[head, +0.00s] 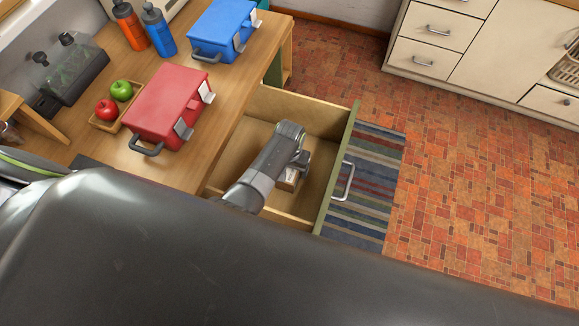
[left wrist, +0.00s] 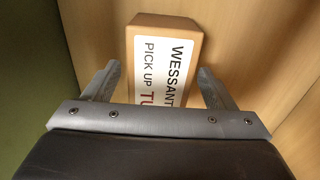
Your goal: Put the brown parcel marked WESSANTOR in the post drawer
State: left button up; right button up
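The brown parcel (left wrist: 165,28) has a white label reading "WESSANT…" and "PICK UP", cut off by my gripper. In the head view the parcel (head: 288,183) shows partly under my left gripper (head: 294,172), inside the open post drawer (head: 256,132). It appears to lie on the drawer floor. In the left wrist view the fingers of my left gripper (left wrist: 162,88) are spread, one on each side of the parcel, with gaps visible. The drawer has a green front and a metal handle. My right gripper is not in view.
The wooden desk (head: 222,98) bears a red box (head: 170,100), a blue box (head: 222,28), a tray with two apples (head: 122,90), and two bottles (head: 158,30). A striped rug (head: 375,170) lies beside the drawer front. The tiled floor right is clear.

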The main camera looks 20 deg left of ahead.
pick_arm(q)
jog(key=shift+r, duration=0.1)
jog(key=shift+r, duration=0.55)
notch_tip(320, 180, up, 11)
jog(key=p, duration=0.1)
jog(key=shift+r, duration=0.1)
dwell(0.5)
